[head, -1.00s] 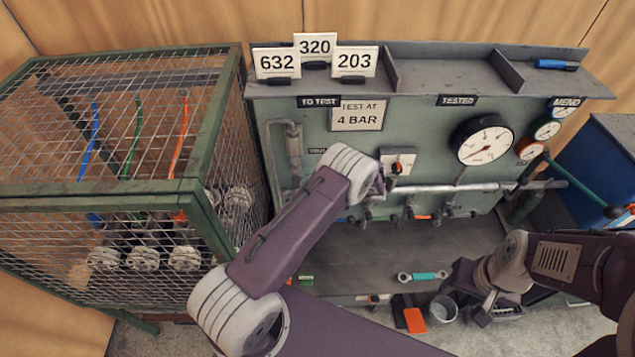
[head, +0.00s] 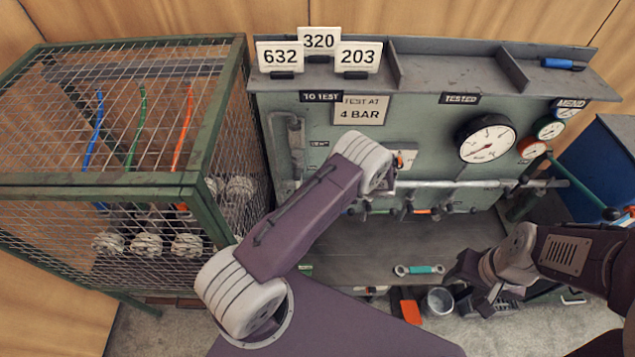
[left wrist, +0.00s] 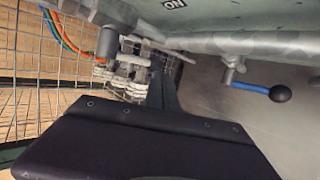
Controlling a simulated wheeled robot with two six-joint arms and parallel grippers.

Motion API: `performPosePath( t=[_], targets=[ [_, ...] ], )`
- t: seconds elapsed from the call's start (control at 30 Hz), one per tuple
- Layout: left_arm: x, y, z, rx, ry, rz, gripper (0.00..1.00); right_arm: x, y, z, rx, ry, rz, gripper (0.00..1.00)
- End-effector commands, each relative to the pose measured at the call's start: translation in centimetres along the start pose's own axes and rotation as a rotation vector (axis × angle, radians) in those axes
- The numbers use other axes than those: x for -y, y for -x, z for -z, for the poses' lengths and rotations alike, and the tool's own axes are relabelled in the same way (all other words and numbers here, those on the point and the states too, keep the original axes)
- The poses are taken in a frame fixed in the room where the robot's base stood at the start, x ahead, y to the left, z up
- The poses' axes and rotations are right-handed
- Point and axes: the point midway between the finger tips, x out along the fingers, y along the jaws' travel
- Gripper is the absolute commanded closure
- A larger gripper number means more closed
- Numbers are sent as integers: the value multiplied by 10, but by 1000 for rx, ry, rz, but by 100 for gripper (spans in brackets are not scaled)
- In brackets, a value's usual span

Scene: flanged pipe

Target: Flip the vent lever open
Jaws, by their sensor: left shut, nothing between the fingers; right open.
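The VENT label (head: 319,143) sits on the left part of the green panel (head: 420,150); my left arm covers the area just below and right of it. I cannot make out the vent lever itself in the head view. In the left wrist view a lever with a blue handle and dark ball end (left wrist: 265,90) hangs from a grey pipe; I cannot tell if it is the vent lever. My right gripper (head: 476,282) is open and empty, low at the right.
A wire cage (head: 215,140) with fittings and coloured hoses stands at the left. Number cards (head: 319,40) stand on the panel's top shelf. A pressure gauge (head: 487,139) is at the right. A teal-handled wrench (head: 420,269) lies on the bench. A cup (head: 440,301) stands near my right gripper.

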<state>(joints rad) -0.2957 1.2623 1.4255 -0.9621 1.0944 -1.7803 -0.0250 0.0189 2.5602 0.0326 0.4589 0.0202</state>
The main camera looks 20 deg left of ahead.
Motion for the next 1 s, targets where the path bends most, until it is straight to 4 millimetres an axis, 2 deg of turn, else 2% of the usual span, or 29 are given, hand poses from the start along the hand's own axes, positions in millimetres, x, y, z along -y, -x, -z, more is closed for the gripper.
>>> performPosePath(
  t=[0.2, 0.4, 0.6, 1.0],
  targets=[
    [14, 52, 0, 6, 2, 5, 100, 0, -20, -2, 0, 0, 0, 49],
    [20, 87, 0, 5, 2, 2, 100, -1, -29, -3, 0, 0, 0, 49],
    [20, 100, 0, 2, 0, 1, 100, -1, -31, -3, 0, 0, 0, 49],
    [20, 100, 0, 2, 1, 1, 100, -1, -30, -3, 0, 0, 0, 49]
  ],
)
